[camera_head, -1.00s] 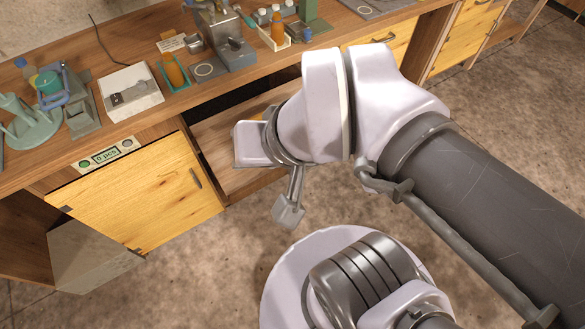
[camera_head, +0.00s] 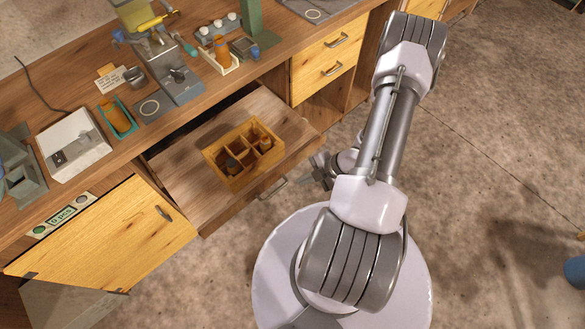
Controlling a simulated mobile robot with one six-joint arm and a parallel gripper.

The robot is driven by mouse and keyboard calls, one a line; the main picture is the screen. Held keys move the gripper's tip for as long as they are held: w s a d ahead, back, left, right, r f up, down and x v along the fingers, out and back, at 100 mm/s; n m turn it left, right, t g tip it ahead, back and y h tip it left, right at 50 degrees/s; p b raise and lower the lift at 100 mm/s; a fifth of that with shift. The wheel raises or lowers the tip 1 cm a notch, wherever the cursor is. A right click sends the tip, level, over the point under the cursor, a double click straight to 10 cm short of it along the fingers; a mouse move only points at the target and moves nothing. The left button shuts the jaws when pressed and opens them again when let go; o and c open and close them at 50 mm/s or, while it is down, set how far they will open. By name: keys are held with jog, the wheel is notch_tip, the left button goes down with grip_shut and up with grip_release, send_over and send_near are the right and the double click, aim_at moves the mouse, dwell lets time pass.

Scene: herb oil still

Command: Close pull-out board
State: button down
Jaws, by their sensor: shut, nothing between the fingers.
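The pull-out board (camera_head: 187,200) is a wooden board that sticks out from under the workbench, with a metal handle (camera_head: 272,188) on its front edge. A wooden crate (camera_head: 215,161) with several compartments stands on the board, with brown items in some of them. My gripper (camera_head: 318,169) is just right of the handle, near the board's front right part, and looks apart from it. My arm partly hides the gripper, and its fingers are small in this view. It appears shut and empty.
The workbench top (camera_head: 128,148) above holds a white scale (camera_head: 72,142), a bottle in a teal tray and a metal device (camera_head: 168,75). A yellow cabinet door (camera_head: 105,235) is left of the board, and drawers (camera_head: 323,60) are right. The floor at right is mostly clear.

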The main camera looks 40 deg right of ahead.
aim_at(273, 181)
jog(key=w+a+f+b, duration=0.1)
jog(key=w+f, duration=0.1)
jog(key=w+a+f+b, duration=0.1)
jog(key=w+f, duration=0.1)
jog(key=w+a+f+b, duration=0.1)
jog(key=w+f+b, duration=0.1)
jog(key=w+f, duration=0.1)
jog(key=shift+a, duration=0.25)
jog(key=shift+w+r, duration=0.1)
jog(key=shift+w, duration=0.35)
jog(key=shift+w, duration=0.1)
